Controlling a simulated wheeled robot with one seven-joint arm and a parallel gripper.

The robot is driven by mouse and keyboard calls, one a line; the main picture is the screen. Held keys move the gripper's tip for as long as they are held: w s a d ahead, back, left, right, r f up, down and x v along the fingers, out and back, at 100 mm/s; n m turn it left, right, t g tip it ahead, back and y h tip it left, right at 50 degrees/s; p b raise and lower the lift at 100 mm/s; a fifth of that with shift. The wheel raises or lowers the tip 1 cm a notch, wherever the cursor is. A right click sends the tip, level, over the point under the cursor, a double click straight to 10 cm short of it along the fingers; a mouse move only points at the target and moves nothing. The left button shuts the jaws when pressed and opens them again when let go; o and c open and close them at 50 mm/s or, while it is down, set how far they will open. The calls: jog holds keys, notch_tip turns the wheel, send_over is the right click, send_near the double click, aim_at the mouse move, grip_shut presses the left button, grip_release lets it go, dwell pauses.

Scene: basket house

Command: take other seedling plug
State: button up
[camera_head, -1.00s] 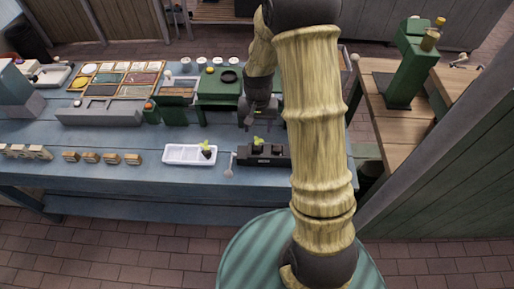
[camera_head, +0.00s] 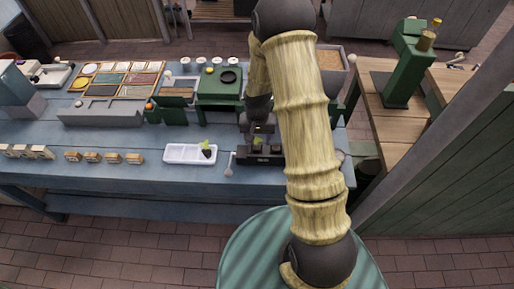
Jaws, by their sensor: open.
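A seedling plug (camera_head: 208,151) with pale green leaves and a dark root block sits at the right end of the white tray (camera_head: 178,155). A dark holder block (camera_head: 247,159) stands to the right of the tray on the blue table. A second seedling plug (camera_head: 259,141) shows as a bit of green in the holder, mostly covered by my gripper. My gripper (camera_head: 258,135) is open and points down just above the holder, over this second plug. Whether its fingers are around the plug or only above it is too small to tell.
A small pale lever (camera_head: 229,165) stands between tray and holder. Behind are a green stand (camera_head: 220,85) with a dark dish and a divided tray of coloured materials (camera_head: 120,80). Several small wooden blocks (camera_head: 93,158) line the front left.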

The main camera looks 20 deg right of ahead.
aim_at(257, 146)
jog(key=shift+w+a+f+p, duration=0.15)
jog(key=shift+f+p, duration=0.15)
jog(key=shift+f, duration=0.7)
jog(key=shift+w+d+f+p, duration=0.1)
jog(key=shift+f+p, duration=0.15)
jog(key=shift+f, duration=0.75)
jog(key=c, duration=1.2)
jog(key=shift+o, duration=0.5)
jog(key=shift+o, duration=0.3)
